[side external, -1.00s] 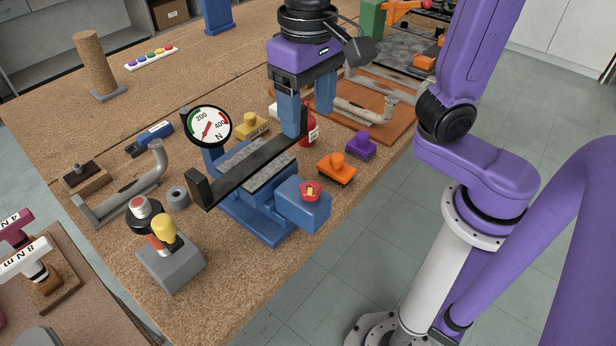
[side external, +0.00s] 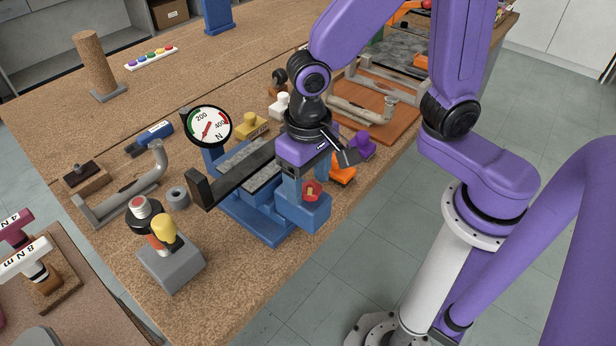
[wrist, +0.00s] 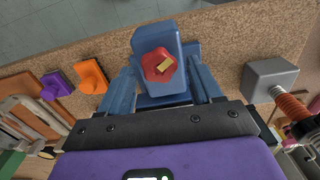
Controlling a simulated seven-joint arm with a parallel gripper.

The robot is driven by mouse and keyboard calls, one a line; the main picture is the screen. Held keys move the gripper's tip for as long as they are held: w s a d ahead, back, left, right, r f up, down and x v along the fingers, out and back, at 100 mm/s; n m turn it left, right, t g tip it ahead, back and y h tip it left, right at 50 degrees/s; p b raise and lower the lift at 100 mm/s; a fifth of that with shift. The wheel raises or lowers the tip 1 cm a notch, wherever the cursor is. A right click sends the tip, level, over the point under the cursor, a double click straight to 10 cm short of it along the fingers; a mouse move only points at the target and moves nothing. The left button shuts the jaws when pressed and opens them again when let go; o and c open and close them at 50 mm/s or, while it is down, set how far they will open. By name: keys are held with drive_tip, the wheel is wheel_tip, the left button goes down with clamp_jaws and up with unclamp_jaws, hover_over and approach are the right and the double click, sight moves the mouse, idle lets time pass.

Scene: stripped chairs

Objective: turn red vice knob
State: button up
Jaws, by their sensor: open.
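The red vice knob (side external: 311,191) sits on top of the blue end block of the blue vice (side external: 262,226), near the table's right edge. It carries a small yellow mark. In the wrist view the red knob (wrist: 158,65) lies between and ahead of the two blue fingers. My gripper (side external: 306,184) is open, pointing down close over the end block. In the wrist view my gripper (wrist: 163,76) has one finger on each side of the block. I cannot tell whether the fingers touch it. The arm hides part of the vice behind the knob.
An orange knob block (side external: 342,172) and a purple one (side external: 364,146) stand close behind. A round dial gauge (side external: 209,126) rises behind the vice. A grey box with a yellow-topped lever (side external: 172,262) stands front left.

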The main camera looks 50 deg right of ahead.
drive_tip(key=c, duration=1)
drive_tip(key=shift+c, duration=0.2)
drive_tip(key=shift+n, duration=0.3)
